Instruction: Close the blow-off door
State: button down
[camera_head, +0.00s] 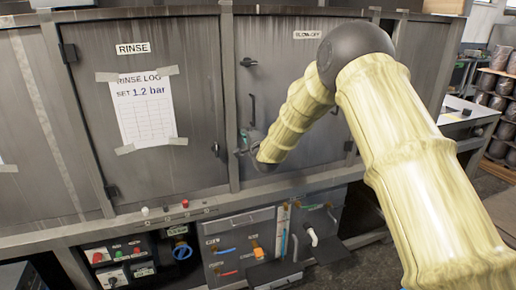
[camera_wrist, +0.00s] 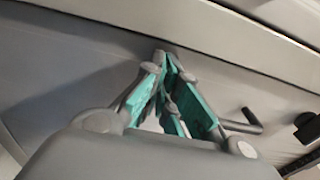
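The blow-off door (camera_head: 290,80) is the grey panel on the right, under the BLOW-OFF label (camera_head: 307,34). It looks flush or nearly flush with its frame; I cannot tell if a small gap remains. A dark upright handle (camera_head: 252,108) is on its left side; a dark bar handle also shows in the wrist view (camera_wrist: 252,122). My gripper (camera_head: 250,140) is at the door's left edge, below the handle. In the wrist view my gripper's teal-padded fingers (camera_wrist: 165,58) converge with tips together, close to or touching a grey panel, and nothing shows between them.
The rinse door (camera_head: 190,110) with a taped log sheet (camera_head: 146,110) is to the left and looks shut. A control panel (camera_head: 115,262) and a front with valves and hoses (camera_head: 240,250) are below. Shelves with containers (camera_head: 495,95) stand at the far right.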

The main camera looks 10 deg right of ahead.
jog(key=b+v, duration=0.2)
jog(key=v, duration=1)
jog(key=s+d+f+n+g+h, duration=0.1)
jog(key=s+d+f+n+g, duration=0.15)
jog(key=s+f, duration=0.8)
jog(key=s+d+f+n+g, duration=0.3)
jog(key=s+f, duration=0.4)
jog(key=f, duration=0.7)
jog(key=s+d+f+n+g+h, duration=0.15)
jog(key=s+f+g, duration=0.25)
jog(key=s+f, duration=0.65)
jog(key=s+d+f+n+g, duration=0.2)
jog(key=s+f, duration=0.2)
jog(key=s, duration=0.8)
jog(key=s+d+f+n+g+h+p, duration=0.1)
jog(key=s+d+f+n+g, duration=0.1)
jog(key=s, duration=0.9)
jog(key=s+d+f+n+g, duration=0.2)
jog(key=s+f+n+g, duration=0.2)
jog(key=s, duration=0.8)
notch_tip(320, 180, down, 2)
jog(key=shift+s+d+f, duration=0.15)
jog(key=shift+s+d, duration=0.15)
jog(key=c, duration=2.2)
grip_release()
